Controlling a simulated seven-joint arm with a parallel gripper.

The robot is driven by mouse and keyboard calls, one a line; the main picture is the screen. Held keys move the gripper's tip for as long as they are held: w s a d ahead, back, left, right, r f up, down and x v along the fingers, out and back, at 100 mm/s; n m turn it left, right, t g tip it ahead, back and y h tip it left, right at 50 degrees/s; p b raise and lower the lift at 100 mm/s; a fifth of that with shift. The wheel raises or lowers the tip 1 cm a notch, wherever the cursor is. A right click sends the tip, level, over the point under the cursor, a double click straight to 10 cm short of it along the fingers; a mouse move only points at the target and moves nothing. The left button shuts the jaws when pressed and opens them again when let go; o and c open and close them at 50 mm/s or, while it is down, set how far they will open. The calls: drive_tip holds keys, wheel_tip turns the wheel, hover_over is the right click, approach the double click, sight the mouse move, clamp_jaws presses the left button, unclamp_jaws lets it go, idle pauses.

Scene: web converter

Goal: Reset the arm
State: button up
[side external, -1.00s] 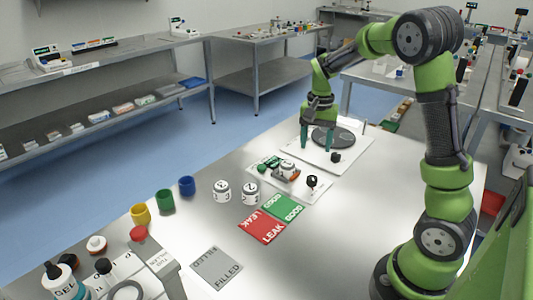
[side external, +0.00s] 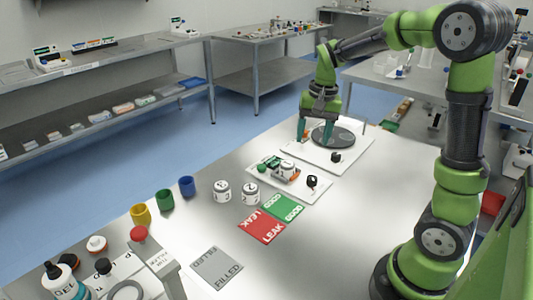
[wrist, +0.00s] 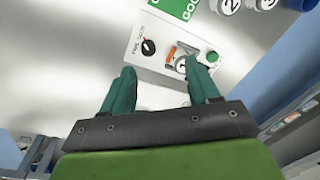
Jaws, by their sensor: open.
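My gripper (side external: 315,132) is open and empty, at the far end of the steel table (side external: 375,200). In the side view its teal fingers point down in front of the dark round plate (side external: 333,136) on a white board (side external: 345,158). Contact with the plate cannot be told. In the wrist view the two fingers (wrist: 160,90) stand apart with nothing between them. Beyond them is a white panel with a black knob (wrist: 148,46), an orange part and a numbered white jar (wrist: 180,66).
Two numbered white jars (side external: 236,192) stand mid-table. Green GOOD (side external: 284,208), red LEAK (side external: 262,226) and grey FILLED (side external: 217,268) mats lie flat. Yellow, green and blue cups (side external: 187,186) line the left edge. The table's right middle is clear.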

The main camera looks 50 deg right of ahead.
drive_tip(key=s+a+r+n+t, duration=0.3)
drive_tip(key=s+a, duration=0.2)
drive_tip(key=a, duration=0.3)
drive_tip(key=s+a+r+n+t+y, duration=0.1)
drive_tip(key=s+a+r+n+t, duration=0.2)
drive_tip(key=s+a, duration=0.3)
drive_tip(key=shift+a+n+y, duration=0.3)
drive_tip(key=shift+a+n, duration=0.1)
drive_tip(key=shift+a, duration=0.85)
drive_tip(key=shift+s, duration=0.1)
